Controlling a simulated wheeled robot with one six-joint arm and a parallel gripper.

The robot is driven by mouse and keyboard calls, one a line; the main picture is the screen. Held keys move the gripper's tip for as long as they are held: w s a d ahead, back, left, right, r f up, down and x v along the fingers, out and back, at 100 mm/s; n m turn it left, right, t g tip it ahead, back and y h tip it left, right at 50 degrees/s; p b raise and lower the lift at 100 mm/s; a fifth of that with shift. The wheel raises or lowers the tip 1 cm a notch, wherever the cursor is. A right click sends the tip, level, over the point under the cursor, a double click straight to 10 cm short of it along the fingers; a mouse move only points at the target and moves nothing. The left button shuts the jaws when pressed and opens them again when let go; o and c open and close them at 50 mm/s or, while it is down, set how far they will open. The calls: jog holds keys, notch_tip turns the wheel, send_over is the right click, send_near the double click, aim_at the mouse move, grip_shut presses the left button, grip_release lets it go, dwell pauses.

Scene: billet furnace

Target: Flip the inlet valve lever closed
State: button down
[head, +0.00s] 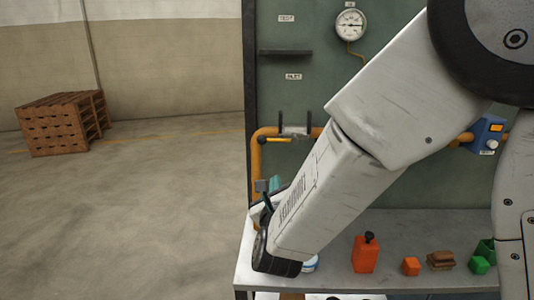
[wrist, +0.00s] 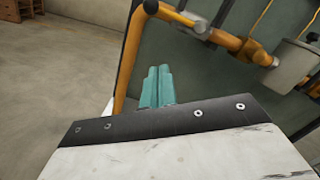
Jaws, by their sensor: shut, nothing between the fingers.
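The inlet valve (head: 295,130) sits on the orange pipe below a small label on the green panel. Its lever (head: 277,140) is a thin dark bar with a yellow-orange end, lying roughly level along the pipe.
A grey bench (head: 400,222) holds an orange canister (head: 365,254), an orange block (head: 411,266), brown pieces (head: 440,260) and green items (head: 480,264). A gauge (head: 350,24) and a dark ledge (head: 285,53) are on the panel. Wooden crates (head: 60,123) stand far left; the floor between is clear.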

aim_at(277, 140)
jog(key=w+a+r, duration=0.2)
jog(key=w+r, duration=0.2)
jog(key=w, duration=0.6)
jog(key=shift+w, duration=0.4)
jog(key=shift+a, duration=0.15)
jog(key=shift+a, duration=0.15)
